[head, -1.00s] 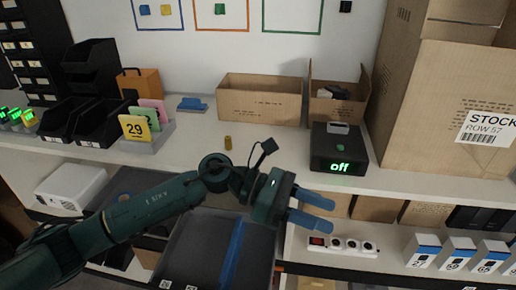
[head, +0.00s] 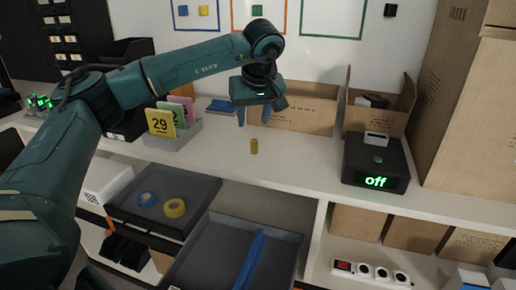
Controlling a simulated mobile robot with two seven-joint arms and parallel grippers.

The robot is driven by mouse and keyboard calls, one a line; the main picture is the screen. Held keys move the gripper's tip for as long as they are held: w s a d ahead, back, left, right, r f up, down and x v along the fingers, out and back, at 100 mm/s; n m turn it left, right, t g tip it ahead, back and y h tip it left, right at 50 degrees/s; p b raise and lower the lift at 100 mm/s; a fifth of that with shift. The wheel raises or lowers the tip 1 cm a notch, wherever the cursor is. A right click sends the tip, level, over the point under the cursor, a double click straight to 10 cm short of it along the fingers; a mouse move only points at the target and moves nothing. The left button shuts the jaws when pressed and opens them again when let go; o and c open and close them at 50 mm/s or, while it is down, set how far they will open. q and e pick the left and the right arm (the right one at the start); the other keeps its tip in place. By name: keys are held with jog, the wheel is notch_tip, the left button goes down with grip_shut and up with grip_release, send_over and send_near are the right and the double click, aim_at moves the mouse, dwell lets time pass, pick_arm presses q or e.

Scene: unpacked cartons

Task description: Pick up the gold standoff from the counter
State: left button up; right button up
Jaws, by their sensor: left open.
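The gold standoff (head: 254,146) is a small upright cylinder on the white counter (head: 290,165), near the middle of the head view. My left gripper (head: 253,117) reaches in from the left and points down, with its two blue fingers apart and nothing between them. In the picture its fingertips are a little above the standoff, apart from it. My right gripper is not in view.
A cardboard carton (head: 305,112) stands behind the standoff. A black box reading "off" (head: 372,165) is to the right. A holder with numbered cards (head: 161,124) is to the left. Grey trays (head: 205,190) sit below the counter's front edge.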

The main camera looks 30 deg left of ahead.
aim_at(254, 140)
pick_arm(q)
jog(key=x, duration=0.4)
jog(key=shift+d, duration=0.1)
jog(key=x, duration=0.3)
jog(key=d+x, duration=0.1)
jog(key=x, duration=0.1)
jog(key=shift+w+a+f, duration=0.1)
jog(key=shift+f, duration=0.25)
grip_shut()
